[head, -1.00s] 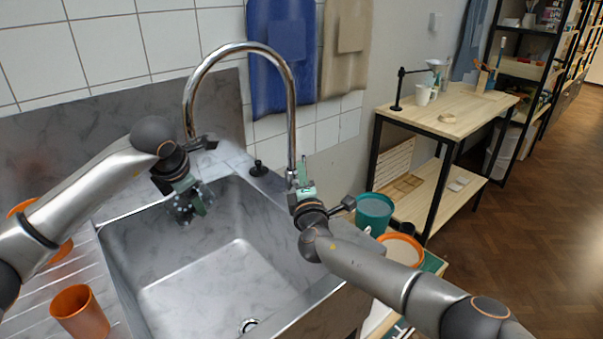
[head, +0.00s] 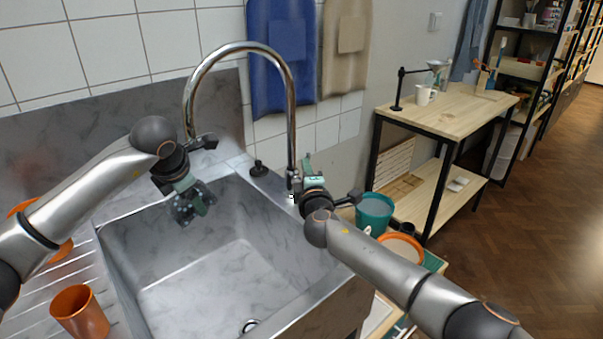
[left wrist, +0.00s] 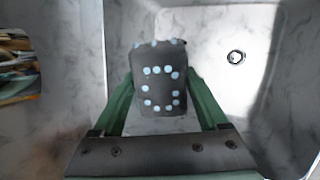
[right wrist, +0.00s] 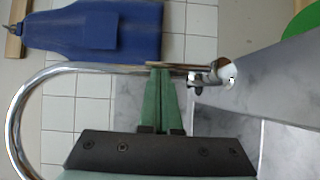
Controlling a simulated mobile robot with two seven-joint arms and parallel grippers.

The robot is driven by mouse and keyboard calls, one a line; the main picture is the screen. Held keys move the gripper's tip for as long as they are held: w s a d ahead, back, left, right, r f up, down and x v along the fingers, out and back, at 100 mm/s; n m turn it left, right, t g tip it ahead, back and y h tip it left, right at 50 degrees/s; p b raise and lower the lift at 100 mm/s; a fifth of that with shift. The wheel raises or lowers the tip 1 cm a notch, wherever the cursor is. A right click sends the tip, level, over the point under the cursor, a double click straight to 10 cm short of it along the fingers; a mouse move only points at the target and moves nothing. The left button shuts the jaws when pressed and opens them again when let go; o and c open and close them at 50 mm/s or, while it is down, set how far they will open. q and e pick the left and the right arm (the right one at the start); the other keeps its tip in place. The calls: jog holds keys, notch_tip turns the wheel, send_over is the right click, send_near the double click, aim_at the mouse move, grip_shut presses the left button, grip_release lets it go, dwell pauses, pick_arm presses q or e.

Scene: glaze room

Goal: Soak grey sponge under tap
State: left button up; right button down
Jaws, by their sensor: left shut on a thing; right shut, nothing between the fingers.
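The grey sponge (left wrist: 158,85) with pale blue dots is held between the green fingers of my left gripper (left wrist: 158,95). In the head view my left gripper (head: 190,204) hangs above the sink (head: 215,275), near its back left corner, and the sponge shows only as a dark dotted patch there. The chrome tap (head: 291,100) arches over the back of the sink, its spout end beside my right gripper (head: 307,165). In the right wrist view the shut, empty fingers (right wrist: 162,72) overlap the tap's pipe (right wrist: 100,68); contact is unclear. No water shows.
A black knob (head: 258,168) stands on the sink's back rim. An orange cup (head: 80,312) stands on the drainer at left. A teal bucket (head: 374,212) and an orange-rimmed container (head: 402,247) are right of the sink. A wooden table (head: 450,112) stands further right.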

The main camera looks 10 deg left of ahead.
jog(key=s, duration=1.3)
jog(key=shift+d+f, duration=0.15)
jog(key=shift+d, duration=0.1)
